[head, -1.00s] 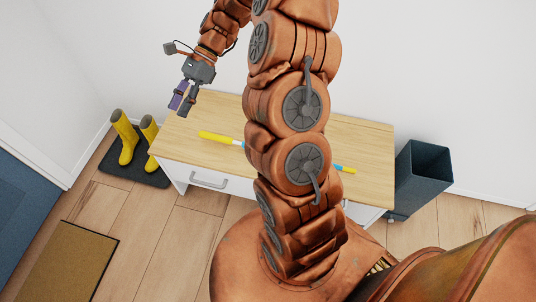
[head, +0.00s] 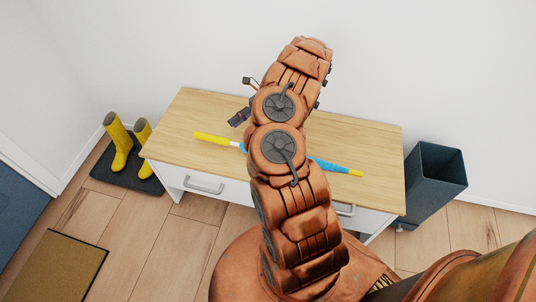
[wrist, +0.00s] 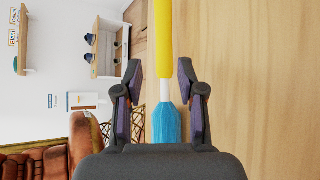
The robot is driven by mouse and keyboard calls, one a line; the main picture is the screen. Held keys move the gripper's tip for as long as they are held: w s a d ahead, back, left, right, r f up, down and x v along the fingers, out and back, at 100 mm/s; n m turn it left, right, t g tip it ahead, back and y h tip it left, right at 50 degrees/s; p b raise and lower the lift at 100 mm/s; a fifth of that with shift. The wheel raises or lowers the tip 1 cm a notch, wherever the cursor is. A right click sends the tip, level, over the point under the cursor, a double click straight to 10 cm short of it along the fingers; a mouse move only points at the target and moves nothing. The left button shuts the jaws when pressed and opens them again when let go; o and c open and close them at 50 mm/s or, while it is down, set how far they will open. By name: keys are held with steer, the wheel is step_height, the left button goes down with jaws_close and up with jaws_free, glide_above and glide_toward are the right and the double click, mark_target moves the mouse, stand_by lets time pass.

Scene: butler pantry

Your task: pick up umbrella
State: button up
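The umbrella lies across the wooden top of the cabinet in the head view, its long yellow handle (head: 214,139) at the left. Its blue folded part (head: 328,166) is at the right, ending in a yellow tip; my arm hides the middle. In the wrist view the yellow handle (wrist: 163,35), a white section and the blue part (wrist: 167,124) run down between my fingers. My gripper (wrist: 159,68) is open, with a gap on each side of the umbrella. In the head view my gripper (head: 238,117) shows partly, behind my arm, near the handle.
The wooden cabinet top (head: 200,110) is otherwise clear around the umbrella. Yellow boots (head: 119,143) stand on a dark mat at the left. A dark blue bin (head: 430,185) stands right of the cabinet. A white wall is behind, and a brown doormat (head: 55,268) lies at lower left.

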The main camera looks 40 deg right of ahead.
steer(key=shift+s+f+b+x, duration=0.15)
steer(key=shift+b+x, duration=0.25)
steer(key=shift+x, duration=1.55)
steer(key=shift+s+f+b+x, duration=0.1)
steer(key=shift+f+b+x, duration=0.2)
steer(key=shift+x, duration=1.6)
steer(key=shift+d+r, duration=0.1)
steer(key=shift+c, duration=0.2)
jaws_close()
